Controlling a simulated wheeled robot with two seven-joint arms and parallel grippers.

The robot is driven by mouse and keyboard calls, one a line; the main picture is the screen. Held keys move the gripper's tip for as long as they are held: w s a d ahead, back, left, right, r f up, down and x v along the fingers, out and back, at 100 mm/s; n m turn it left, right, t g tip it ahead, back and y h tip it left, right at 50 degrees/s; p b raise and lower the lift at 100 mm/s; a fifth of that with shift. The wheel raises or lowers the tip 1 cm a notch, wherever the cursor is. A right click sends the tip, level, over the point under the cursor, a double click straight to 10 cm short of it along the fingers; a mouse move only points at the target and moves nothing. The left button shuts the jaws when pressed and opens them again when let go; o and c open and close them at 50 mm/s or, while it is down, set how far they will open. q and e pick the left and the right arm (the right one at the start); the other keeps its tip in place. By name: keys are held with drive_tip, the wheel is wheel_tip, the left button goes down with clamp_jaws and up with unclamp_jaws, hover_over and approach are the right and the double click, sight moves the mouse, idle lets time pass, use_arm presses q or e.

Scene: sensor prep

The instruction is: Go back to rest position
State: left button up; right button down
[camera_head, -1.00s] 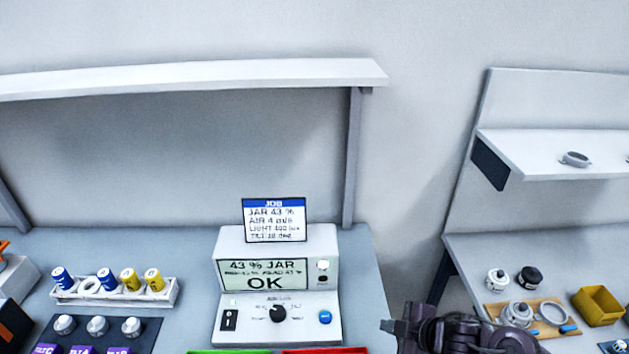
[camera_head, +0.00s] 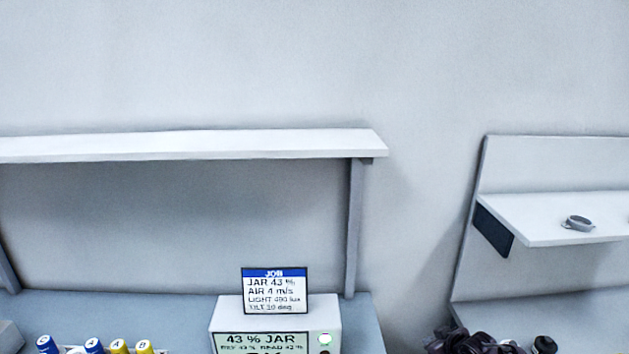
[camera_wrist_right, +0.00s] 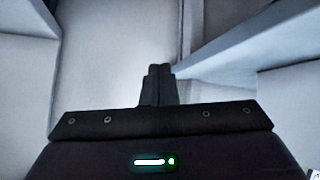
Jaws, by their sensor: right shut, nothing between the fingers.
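My right gripper (camera_wrist_right: 160,72) shows in the right wrist view with its two black fingers together and nothing between them. It points at bare pale surfaces and touches nothing there. My left gripper is not in the head view.
A grey box with a screen (camera_head: 262,340) and a JOB card (camera_head: 275,290) stands on the left bench (camera_head: 150,305). Several blue and yellow capped vials (camera_head: 95,346) are at its left. A long shelf (camera_head: 190,146) is above. A grey ring (camera_head: 577,223) lies on the right shelf (camera_head: 530,232).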

drive_tip(key=w+d+r+m+t+h, duration=0.2)
drive_tip(key=d+r+h, duration=0.1)
drive_tip(key=d, duration=0.4)
drive_tip(key=w+d+r+m+t+h, duration=0.2)
drive_tip(key=d+r+h, duration=0.15)
drive_tip(key=d, duration=0.25)
drive_tip(key=s+a+f+g+y, duration=0.1)
drive_tip(key=s+a+f+g, duration=0.3)
drive_tip(key=s+f, duration=0.95)
drive_tip(key=s+a+f+g+y, duration=0.15)
drive_tip(key=s+a+f, duration=0.45)
drive_tip(key=s+f, duration=0.75)
drive_tip(key=s+a+f+g, duration=0.2)
drive_tip(key=s+a+f, duration=0.25)
drive_tip(key=s, duration=0.75)
drive_tip(key=s+a+f+n+g+y, duration=0.1)
drive_tip(key=s+a+f+g, duration=0.15)
drive_tip(key=s+f, duration=0.7)
drive_tip(key=s+a+f+g, duration=0.2)
drive_tip(key=s+a, duration=0.3)
drive_tip(key=s, duration=1.1)
wheel_tip(320, 180, down, 9)
drive_tip(key=w+b, duration=0.1)
drive_tip(key=b, duration=0.8)
drive_tip(key=shift+d+f, duration=0.15)
drive_tip(key=shift+d, duration=0.15)
